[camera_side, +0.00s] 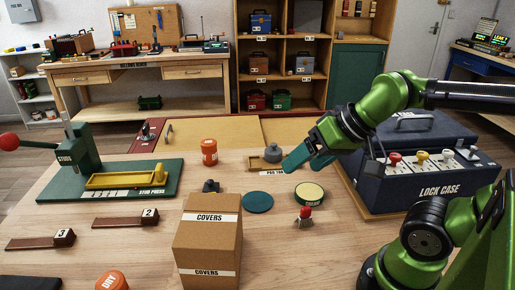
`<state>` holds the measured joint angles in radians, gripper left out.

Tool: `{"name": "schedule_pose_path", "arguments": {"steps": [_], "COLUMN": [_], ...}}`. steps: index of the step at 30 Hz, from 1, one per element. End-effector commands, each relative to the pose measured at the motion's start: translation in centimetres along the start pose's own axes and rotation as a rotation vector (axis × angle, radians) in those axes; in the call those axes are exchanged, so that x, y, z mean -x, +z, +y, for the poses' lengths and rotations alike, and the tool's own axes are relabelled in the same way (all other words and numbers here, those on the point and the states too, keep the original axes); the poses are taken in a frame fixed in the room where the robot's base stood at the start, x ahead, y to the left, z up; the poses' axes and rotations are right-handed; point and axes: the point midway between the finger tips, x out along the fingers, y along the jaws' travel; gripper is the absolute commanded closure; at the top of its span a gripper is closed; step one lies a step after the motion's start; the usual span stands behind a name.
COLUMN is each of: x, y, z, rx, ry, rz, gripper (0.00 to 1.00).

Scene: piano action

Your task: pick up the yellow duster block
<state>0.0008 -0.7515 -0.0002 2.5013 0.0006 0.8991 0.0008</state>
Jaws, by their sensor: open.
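I cannot pick out the yellow duster block with certainty. A small yellow piece (159,171) stands at the right end of a yellow tray (115,181) on the green stop press base (65,192), at the left. Another thin yellow piece (169,134) lies farther back, by the red-edged panel. My gripper (293,164) has teal fingers and reaches down from the right, above the table's right middle. It is open, and I see nothing held in it. It is close to a grey round pad with a knob (271,154) and well to the right of the yellow pieces.
A tall cardboard covers box (208,240) stands at the front middle. An orange jar (209,152), a round tin (309,194), a green disc (258,202) and a red-topped piece (304,217) stand around it. A dark lock case (420,170) is at right.

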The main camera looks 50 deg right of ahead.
Motion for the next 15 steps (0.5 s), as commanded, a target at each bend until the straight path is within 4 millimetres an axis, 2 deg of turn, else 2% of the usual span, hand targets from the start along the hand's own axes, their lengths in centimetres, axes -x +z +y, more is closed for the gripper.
{"name": "schedule_pose_path", "arguments": {"steps": [5,9,11,15], "x": [-0.1,-1.5,-2.3,-4.9], "y": [0.0,0.3,-0.3,-2.9], "z": [0.0,0.1,-0.2,-1.6], "rx": [0.002,0.002,0.010,0.087], "ry": [0.001,0.022,0.037,0.081], "rz": [-0.005,-0.065,-0.097,-0.194], "gripper": [0.22,0.22,0.22,0.22]}}
